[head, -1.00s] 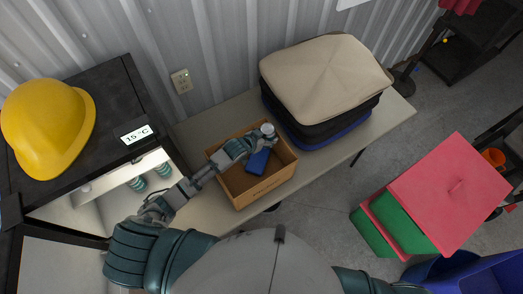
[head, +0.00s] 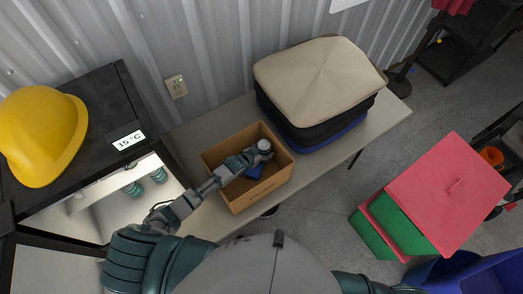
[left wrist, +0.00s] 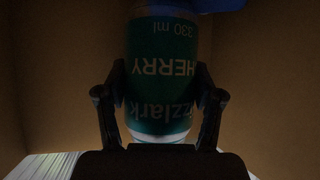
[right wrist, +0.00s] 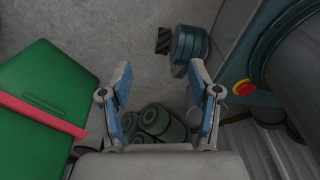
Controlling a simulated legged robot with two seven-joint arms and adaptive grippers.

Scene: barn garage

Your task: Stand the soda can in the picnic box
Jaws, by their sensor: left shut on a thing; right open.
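The soda can (head: 265,145) shows its pale round end in the head view, at the far right part of the open brown box (head: 244,203). My left gripper (head: 254,156) is shut on it. In the left wrist view the can (left wrist: 165,75) is dark green, with upside-down lettering and "330 ml", between both fingers of the left gripper (left wrist: 162,100). The can's far end is hidden, so I cannot tell whether it touches the box floor. My right gripper (right wrist: 160,67) is open and empty over the floor.
A blue item (head: 255,172) lies in the box, partly under my gripper. A beige-topped bag (head: 318,80) stands beside the box on the table (head: 395,108). An open cooler with more cans (head: 158,175) is at left, a yellow helmet (head: 42,135) on top.

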